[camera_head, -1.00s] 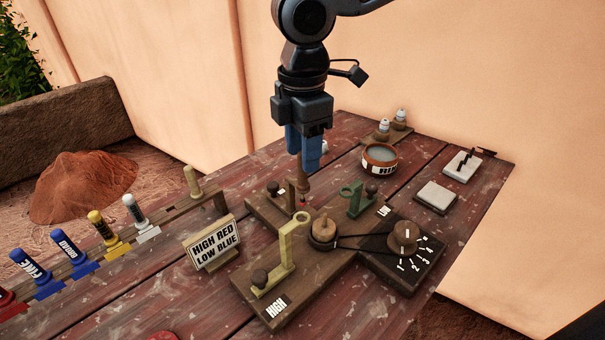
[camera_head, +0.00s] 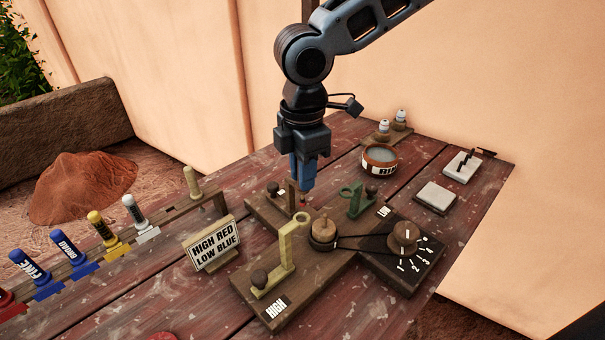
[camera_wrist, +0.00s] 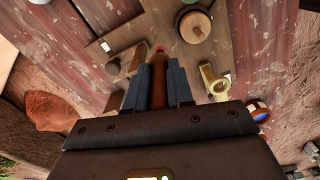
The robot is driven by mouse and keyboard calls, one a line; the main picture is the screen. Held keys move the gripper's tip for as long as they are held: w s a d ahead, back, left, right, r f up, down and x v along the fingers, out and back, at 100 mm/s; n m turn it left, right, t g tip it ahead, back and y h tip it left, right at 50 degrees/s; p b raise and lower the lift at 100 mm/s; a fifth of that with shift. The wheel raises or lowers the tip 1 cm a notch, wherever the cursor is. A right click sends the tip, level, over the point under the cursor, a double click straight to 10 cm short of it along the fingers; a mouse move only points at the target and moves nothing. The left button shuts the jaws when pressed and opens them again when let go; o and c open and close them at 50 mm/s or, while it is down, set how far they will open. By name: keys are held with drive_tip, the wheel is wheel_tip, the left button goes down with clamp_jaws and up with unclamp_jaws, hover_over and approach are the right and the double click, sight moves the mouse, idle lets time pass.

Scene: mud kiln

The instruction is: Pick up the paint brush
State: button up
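The paint brush (camera_wrist: 159,82) is a brown, upright rod with a reddish end, seen between my fingers in the wrist view. My gripper (camera_wrist: 157,88) has its blue fingers on both sides of it, with no clear gap, so it looks shut on the brush. In the head view my gripper (camera_head: 303,178) points down over the dark wooden board (camera_head: 357,250). The fingers hide most of the brush there; only a small lower end shows. I cannot tell whether that end touches the board.
Close by are a pale yellow lever (camera_head: 283,262), a green lever (camera_head: 355,201), a round wooden knob (camera_head: 323,232) and a sign (camera_head: 211,243). A water bowl (camera_head: 379,158) stands behind to the right. Tubes in a rack (camera_head: 108,228) line the left. The front left tabletop is mostly clear.

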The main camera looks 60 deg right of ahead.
clamp_jaws()
wheel_tip(320, 180, up, 10)
drive_tip(key=shift+r+p, duration=0.1)
drive_tip(key=shift+p, duration=0.25)
drive_tip(key=shift+p, duration=0.4)
idle(0.5)
